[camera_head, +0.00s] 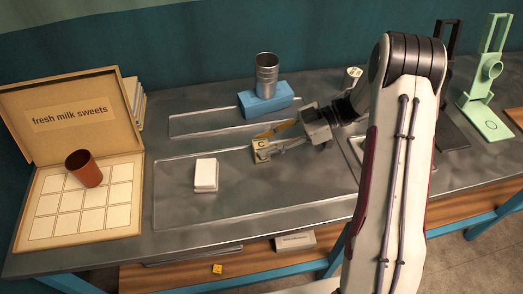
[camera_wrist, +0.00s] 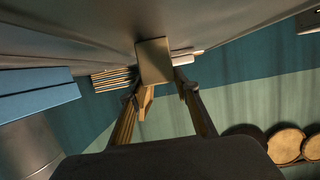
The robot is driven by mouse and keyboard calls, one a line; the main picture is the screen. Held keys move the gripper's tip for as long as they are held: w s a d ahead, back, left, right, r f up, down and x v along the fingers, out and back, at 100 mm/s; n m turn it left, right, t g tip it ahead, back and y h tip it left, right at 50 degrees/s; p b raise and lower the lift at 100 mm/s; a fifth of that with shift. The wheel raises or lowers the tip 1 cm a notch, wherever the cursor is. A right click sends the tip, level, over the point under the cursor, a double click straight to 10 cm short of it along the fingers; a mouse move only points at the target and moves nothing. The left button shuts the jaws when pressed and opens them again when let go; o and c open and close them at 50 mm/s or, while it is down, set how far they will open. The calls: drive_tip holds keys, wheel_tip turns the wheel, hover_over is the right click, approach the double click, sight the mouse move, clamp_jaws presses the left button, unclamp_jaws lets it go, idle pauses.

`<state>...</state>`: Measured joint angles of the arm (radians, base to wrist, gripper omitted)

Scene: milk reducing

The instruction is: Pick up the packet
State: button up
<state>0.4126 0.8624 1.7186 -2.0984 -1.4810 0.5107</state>
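The packet, a small tan block, is at the tip of my gripper (camera_head: 262,143) in the head view, above the grey worktop. In the wrist view the tan packet (camera_wrist: 153,61) stands just ahead of and between the two fingertips. My gripper's fingers (camera_wrist: 161,88) are spread apart by about the packet's width. I cannot tell whether both fingers touch it. A white block (camera_head: 206,174) lies on the clear tray to the left of my gripper.
An open sweets box (camera_head: 120,213) with a brown cup (camera_head: 84,168) is at the left. A metal cup (camera_head: 266,76) stands on a blue block (camera_head: 268,100) behind my gripper. A green stand (camera_head: 485,115) is at the far right. The front of the clear tray (camera_head: 240,200) is free.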

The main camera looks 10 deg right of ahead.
sight(266, 144)
drive_tip(key=shift+r, duration=0.15)
wheel_tip(266, 144, up, 10)
idle(1.0)
drive_tip(key=shift+a, duration=0.1)
idle(0.4)
